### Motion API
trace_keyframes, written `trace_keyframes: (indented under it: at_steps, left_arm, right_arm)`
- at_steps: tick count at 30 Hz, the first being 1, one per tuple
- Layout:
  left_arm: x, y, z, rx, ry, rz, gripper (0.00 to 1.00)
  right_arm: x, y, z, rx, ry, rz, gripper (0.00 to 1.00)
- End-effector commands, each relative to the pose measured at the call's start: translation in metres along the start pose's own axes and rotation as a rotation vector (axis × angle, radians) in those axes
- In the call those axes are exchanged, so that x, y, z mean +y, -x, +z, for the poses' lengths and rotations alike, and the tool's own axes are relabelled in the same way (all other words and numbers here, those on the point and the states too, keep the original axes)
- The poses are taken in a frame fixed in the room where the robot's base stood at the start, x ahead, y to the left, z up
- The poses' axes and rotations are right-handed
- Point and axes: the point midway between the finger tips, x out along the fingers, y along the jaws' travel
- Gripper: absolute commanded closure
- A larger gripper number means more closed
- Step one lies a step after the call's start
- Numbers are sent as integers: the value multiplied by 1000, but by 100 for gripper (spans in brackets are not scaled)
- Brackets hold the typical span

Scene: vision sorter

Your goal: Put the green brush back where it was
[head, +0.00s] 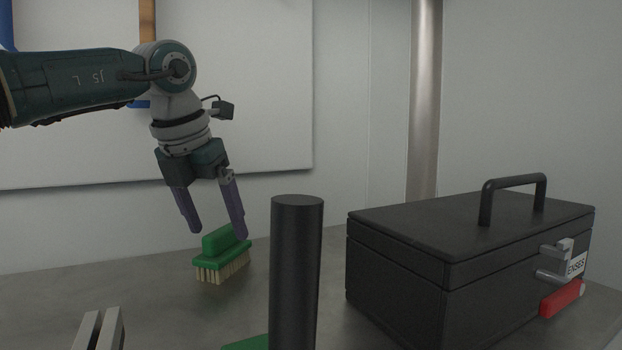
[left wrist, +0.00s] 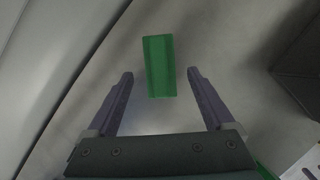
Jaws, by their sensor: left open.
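The green brush (head: 222,255) stands bristles down on the grey table in the head view, with its pale bristles against the surface. My left gripper (head: 217,234) is open just above the brush, with its two purple fingers pointing down. In the left wrist view the green brush (left wrist: 159,66) lies ahead of and between the open fingers of the left gripper (left wrist: 160,76). The fingers do not appear to touch it.
A black case (head: 440,250) with a handle stands on the right, with a red item (head: 562,298) by its side. A dark upright cylinder (head: 296,275) stands in front of the brush. A green thing (head: 246,343) shows partly at the bottom edge. A wall rises behind.

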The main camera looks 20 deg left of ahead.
Motion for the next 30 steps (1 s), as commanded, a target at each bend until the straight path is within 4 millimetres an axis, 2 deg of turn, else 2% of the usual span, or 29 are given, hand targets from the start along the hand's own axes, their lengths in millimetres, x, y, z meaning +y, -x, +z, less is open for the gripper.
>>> trace_keyframes:
  at_steps: [1,6,12,30]
  left_arm:
    - [1,14,1,-4,-2,1,13]
    - [0,48,0,-3,-1,1,13]
    - [0,69,0,0,0,0,13]
    - [0,72,-1,2,0,0,13]
  right_arm:
    - [0,3,-1,0,1,1,43]
    - [1,5,-2,0,3,2,43]
    - [1,6,-2,0,3,2,43]
    - [1,6,-2,0,3,2,43]
